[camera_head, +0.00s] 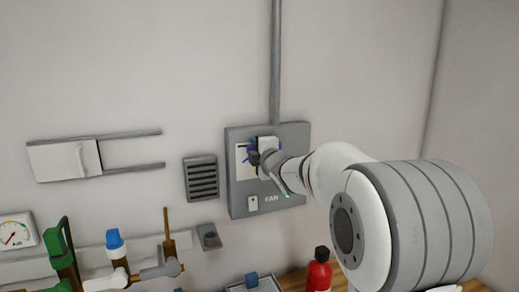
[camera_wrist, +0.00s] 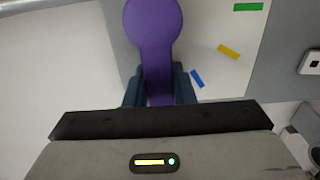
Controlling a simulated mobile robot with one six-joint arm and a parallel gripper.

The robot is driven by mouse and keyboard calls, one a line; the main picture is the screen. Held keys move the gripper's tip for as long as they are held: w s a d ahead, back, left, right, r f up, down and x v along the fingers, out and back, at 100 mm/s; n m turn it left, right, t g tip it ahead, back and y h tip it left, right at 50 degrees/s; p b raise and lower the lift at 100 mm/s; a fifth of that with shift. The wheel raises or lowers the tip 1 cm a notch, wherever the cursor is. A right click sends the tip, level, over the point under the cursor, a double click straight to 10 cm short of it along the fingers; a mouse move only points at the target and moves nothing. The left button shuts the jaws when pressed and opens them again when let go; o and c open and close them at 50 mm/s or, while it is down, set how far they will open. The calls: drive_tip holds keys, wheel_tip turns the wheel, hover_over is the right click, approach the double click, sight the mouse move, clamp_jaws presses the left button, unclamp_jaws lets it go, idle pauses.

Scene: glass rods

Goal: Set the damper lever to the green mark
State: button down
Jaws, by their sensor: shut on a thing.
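The purple damper lever (camera_wrist: 153,30) shows in the wrist view with its round hub at the top and its handle pointing down the picture. My gripper (camera_wrist: 159,86) is shut on the handle, one dark finger on each side. To the right of the lever, a pale plate carries a blue mark (camera_wrist: 197,78), a yellow mark (camera_wrist: 228,52) and a green mark (camera_wrist: 248,7). The handle lies on the blue mark's side, away from the green mark. In the head view, my gripper (camera_head: 262,158) largely covers the lever and plate on the grey panel (camera_head: 298,133).
A white switch (camera_head: 253,203) sits low on the panel, beside the word FAN. A vent grille (camera_head: 201,178) is left of the panel, and a conduit (camera_head: 275,60) runs up from it. Pipes with a blue-capped valve (camera_head: 115,240) and a red extinguisher-like bottle (camera_head: 319,270) stand below.

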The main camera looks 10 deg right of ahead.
drive_tip(key=shift+d, duration=0.1)
drive_tip(key=shift+f, duration=0.1)
drive_tip(key=f+n+b, duration=0.1)
drive_tip(key=b, duration=0.1)
drive_tip(key=shift+b, duration=0.35)
drive_tip(key=w+d+f+n+b, duration=0.1)
drive_tip(key=d+f+n+b, duration=0.4)
drive_tip(key=n+b, duration=1.2)
drive_tip(key=shift+d+f+b, duration=0.2)
drive_tip(key=shift+d+b, duration=0.1)
drive_tip(key=shift+b, duration=0.2)
drive_tip(key=shift+w, duration=0.1)
